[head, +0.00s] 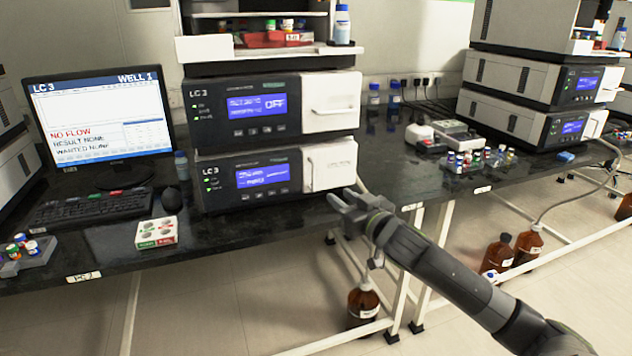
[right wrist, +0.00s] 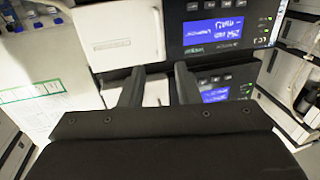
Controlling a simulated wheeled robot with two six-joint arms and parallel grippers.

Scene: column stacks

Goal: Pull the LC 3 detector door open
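The LC 3 stack has two modules with blue displays and white doors, upper (head: 335,98) and lower (head: 333,160). Their small type labels are too blurred to tell which is the detector. Both doors look shut. My right gripper (head: 341,195) is open and empty, in front of the stack and just below the lower door in the head view. The right wrist view looks upside down; the lower door (right wrist: 125,25) with its handle bar shows at the top, beyond my open fingers (right wrist: 158,85). Part of the other door (right wrist: 155,93) shows between them. My left gripper is out of view.
Left of the stack are a monitor (head: 100,115), a keyboard (head: 92,207) and a small box (head: 157,232). A shelf with bottles stands on top. Right are vials (head: 478,160) and another stack (head: 530,110). A brown bottle (head: 363,305) stands under the bench.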

